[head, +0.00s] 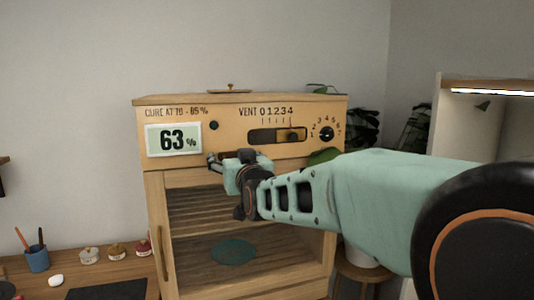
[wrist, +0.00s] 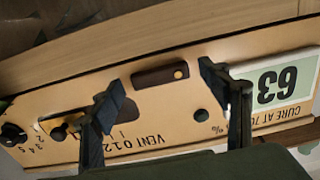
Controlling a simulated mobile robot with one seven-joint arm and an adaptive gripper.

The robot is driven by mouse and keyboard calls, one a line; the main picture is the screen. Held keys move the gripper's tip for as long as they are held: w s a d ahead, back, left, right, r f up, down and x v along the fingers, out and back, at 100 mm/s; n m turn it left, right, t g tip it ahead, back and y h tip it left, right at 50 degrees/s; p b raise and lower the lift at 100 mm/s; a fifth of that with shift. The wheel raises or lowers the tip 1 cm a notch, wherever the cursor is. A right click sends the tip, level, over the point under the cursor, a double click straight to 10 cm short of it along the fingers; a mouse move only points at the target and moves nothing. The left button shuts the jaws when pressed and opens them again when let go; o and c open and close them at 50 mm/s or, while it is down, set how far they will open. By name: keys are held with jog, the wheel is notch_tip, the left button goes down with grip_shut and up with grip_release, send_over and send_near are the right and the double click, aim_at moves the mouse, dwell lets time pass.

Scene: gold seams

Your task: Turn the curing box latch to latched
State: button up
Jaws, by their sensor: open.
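The curing box (head: 240,98) is a wooden cabinet with a tan front panel and a closed-looking front below it. In the wrist view, which is turned upside down, the latch (wrist: 155,77) is a short dark brown bar with a brass dot at one end. It lies lengthwise along the panel edge. My gripper (wrist: 165,82) is open, with one finger on each side of the latch and a gap to both ends. In the head view my gripper (head: 218,160) is at the lower panel edge and hides the latch.
The panel has a 63% display (head: 173,140), a vent slider (head: 292,135) and a dial (head: 327,134). A teal dish (head: 233,251) lies inside the box. A blue cup (head: 37,259) with tools and small pots stand on the left table. A stool (head: 362,270) stands at right.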

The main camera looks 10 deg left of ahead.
jog(key=shift+s, duration=0.1)
jog(key=c, duration=1.2)
jog(key=shift+o, duration=0.2)
jog(key=shift+b, duration=0.35)
jog(key=shift+s+a+f+m+b, duration=0.15)
jog(key=shift+a+f+m+b, duration=0.15)
jog(key=shift+m+b, duration=2.25)
jog(key=shift+s+a+f+m+b, duration=0.15)
jog(key=shift+a+f+m+b, duration=0.2)
jog(key=shift+m+b, duration=2.2)
jog(key=shift+s+a+f+m+b, duration=0.3)
jog(key=shift+m+b, duration=0.9)
jog(key=shift+m, duration=2.7)
jog(key=shift+w+d, duration=0.1)
jog(key=shift+d, duration=0.05)
